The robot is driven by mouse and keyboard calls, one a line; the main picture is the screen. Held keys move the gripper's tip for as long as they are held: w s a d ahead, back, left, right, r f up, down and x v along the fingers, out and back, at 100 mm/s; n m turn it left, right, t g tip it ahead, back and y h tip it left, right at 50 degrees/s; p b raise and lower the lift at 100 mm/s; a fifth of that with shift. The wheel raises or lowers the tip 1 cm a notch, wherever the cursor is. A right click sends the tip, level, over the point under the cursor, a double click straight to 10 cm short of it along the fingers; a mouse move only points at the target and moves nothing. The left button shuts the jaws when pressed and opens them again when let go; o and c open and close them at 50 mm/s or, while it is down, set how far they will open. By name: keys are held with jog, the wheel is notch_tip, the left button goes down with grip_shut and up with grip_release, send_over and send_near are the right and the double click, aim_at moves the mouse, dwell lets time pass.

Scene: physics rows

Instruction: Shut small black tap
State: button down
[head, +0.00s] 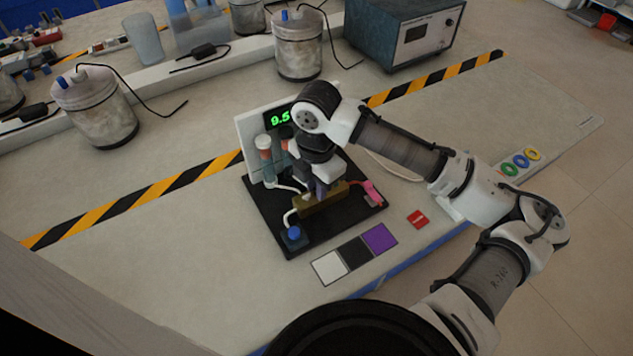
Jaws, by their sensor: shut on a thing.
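A black base plate (350,224) lies on the bench and carries a small rig. A brass block (322,206) sits near its middle, with white tubes running to it. My gripper (321,190) points down at the top of the brass block and is shut on a small part there. That part is mostly hidden by the fingers; its place fits the small black tap, but I cannot make out its handle or its angle. A blue knob (294,233) is at the plate's front left corner, and a pink part (373,192) is at the block's right end.
A capped tube (264,150) and a panel with a green display (280,118) stand behind the block, close to my arm. White, black and purple squares (379,238) and a red tag (418,219) lie in front.

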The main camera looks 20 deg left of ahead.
jog(key=shift+m, duration=1.3)
jog(key=c, duration=1.3)
grip_release()
jog(key=shift+r, duration=0.1)
notch_tip(320, 180, up, 14)
jog(key=shift+f+b, duration=0.15)
jog(key=shift+b, duration=0.2)
jog(key=shift+f, duration=0.1)
